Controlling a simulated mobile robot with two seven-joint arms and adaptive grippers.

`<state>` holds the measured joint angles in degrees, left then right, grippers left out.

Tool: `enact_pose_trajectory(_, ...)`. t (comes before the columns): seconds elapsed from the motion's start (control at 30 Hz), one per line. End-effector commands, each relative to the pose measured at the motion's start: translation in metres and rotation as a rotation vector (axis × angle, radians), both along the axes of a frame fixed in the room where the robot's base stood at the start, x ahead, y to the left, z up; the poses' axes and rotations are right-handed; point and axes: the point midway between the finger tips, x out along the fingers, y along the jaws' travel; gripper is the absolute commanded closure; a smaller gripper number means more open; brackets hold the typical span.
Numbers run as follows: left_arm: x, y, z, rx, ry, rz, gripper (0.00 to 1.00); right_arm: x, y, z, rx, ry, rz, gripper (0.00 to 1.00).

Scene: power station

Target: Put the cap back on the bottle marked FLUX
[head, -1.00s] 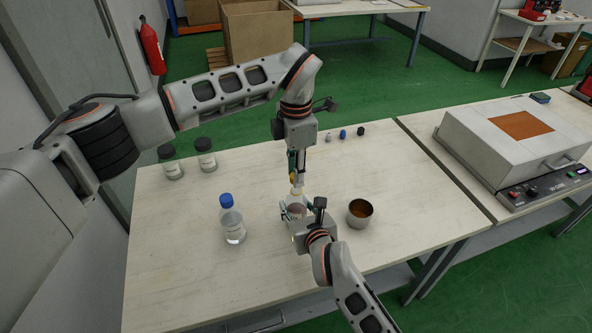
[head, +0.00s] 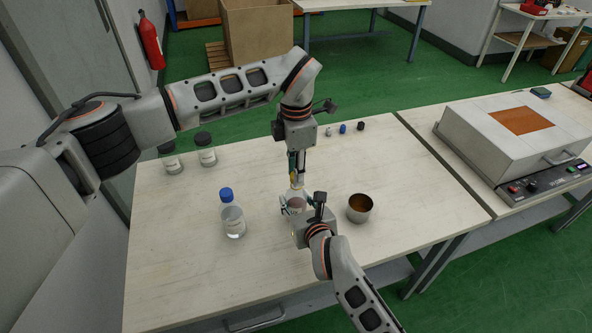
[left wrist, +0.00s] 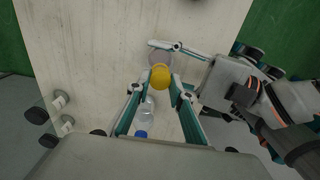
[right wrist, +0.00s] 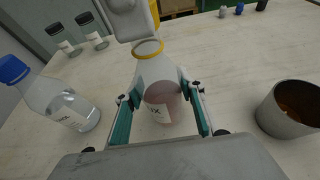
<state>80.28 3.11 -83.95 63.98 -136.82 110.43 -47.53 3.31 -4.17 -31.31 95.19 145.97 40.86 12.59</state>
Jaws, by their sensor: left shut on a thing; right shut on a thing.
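The FLUX bottle (right wrist: 160,95) is clear, with reddish contents and a label of which only the last letters show, in the right wrist view. My right gripper (right wrist: 160,108) is shut around its body, and the bottle looks upright. My left gripper (left wrist: 158,85) is shut on a yellow cap (left wrist: 160,76). The left gripper comes down from above the bottle in the head view (head: 297,178). In the right wrist view a yellow ring (right wrist: 147,48) circles the bottle's neck just below the left fingers. I cannot tell whether cap and bottle touch.
A blue-capped bottle (head: 232,218) stands left of the grippers, and a metal cup (head: 360,208) stands close on the right. Two black-capped bottles (head: 206,152) stand at the back left. Small grey, blue (head: 343,128) and black pieces lie at the back edge. The front left table is clear.

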Motion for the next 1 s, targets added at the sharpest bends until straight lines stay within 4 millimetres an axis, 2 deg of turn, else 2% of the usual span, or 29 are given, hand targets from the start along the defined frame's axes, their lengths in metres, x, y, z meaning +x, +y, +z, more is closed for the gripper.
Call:
enact_pose_trajectory(0.77,0.000,0.000,-0.011,0.000,-0.001,-0.013,0.85,0.000,0.000,-0.001,-0.001,0.002,0.000,1.00)
enact_pose_trajectory(0.87,0.001,0.000,-0.011,0.002,-0.002,-0.101,0.85,0.000,0.000,-0.001,-0.001,0.002,0.000,1.00)
enact_pose_trajectory(1.0,0.002,0.001,-0.010,0.004,-0.004,-0.366,0.85,0.000,0.000,-0.001,-0.001,0.002,0.000,1.00)
